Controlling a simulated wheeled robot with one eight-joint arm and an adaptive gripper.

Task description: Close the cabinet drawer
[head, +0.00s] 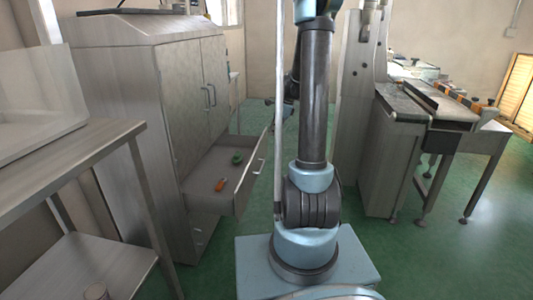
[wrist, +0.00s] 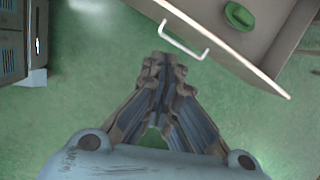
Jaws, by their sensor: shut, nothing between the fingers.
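The cabinet (head: 150,110) is tall and grey and stands at left in the head view. Its drawer (head: 238,190) is pulled out under the two doors. In the drawer lie an orange-handled item (head: 220,184) and a green item (head: 237,158). In the wrist view the drawer front (wrist: 225,45) with its white handle (wrist: 185,42) crosses the upper right, and the green item (wrist: 238,16) lies behind it. My gripper (wrist: 163,62) is shut and empty, just below the handle in the picture, apparently apart from it.
A metal table (head: 90,150) with a lower shelf stands at the left front, close to the cabinet. A conveyor machine (head: 425,115) on legs stands at right. Green floor (head: 420,260) is free at the lower right.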

